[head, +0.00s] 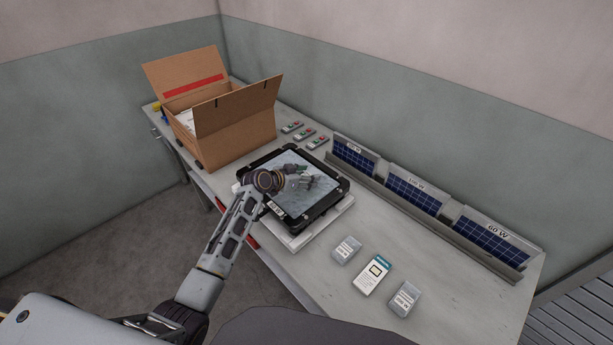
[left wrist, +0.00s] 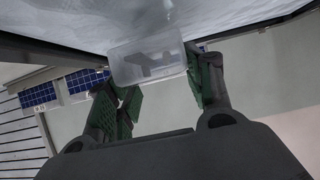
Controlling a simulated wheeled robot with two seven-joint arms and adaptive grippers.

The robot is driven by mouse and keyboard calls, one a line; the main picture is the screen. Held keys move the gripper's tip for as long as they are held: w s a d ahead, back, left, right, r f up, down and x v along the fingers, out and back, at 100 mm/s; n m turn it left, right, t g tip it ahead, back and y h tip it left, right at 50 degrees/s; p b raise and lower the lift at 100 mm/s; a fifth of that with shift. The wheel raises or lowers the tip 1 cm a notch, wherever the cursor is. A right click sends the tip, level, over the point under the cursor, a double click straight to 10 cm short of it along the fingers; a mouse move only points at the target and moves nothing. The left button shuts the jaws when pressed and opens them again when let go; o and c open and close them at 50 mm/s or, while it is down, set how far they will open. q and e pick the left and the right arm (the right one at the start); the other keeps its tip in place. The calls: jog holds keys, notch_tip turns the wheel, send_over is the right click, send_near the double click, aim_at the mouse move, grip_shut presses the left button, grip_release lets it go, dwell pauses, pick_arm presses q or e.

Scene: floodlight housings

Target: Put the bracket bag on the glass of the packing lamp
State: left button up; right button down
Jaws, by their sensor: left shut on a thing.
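The packing lamp is a black-framed floodlight (head: 341,186) lying face up on a white pad. Its pale glass (head: 284,160) faces up, and it also fills the top of the left wrist view (left wrist: 70,18). My left gripper (head: 309,182) is over the glass. In the left wrist view, my left gripper (left wrist: 165,84) is shut on the bracket bag (left wrist: 147,62), a clear bag with grey metal parts inside. The bag is close to the glass; I cannot tell whether they touch. In the head view the gripper mostly hides the bag. My right gripper is not in view.
An open cardboard box (head: 235,125) stands behind the lamp. Several small switch units lie beyond it. Solar panels (head: 412,194) stand in a rail at the right. Two clear bags (head: 346,249) (head: 404,299) and a white packet (head: 372,276) lie in front. Bare bench (head: 470,300) shows at the right.

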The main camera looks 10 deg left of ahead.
pick_arm(q)
jog(key=shift+f+b, duration=0.55)
jog(key=shift+f, duration=0.3)
jog(key=o, duration=1.2)
jog(key=shift+v, duration=5.95)
jog(key=shift+s+f, duration=0.1)
jog(key=shift+s, duration=0.05)
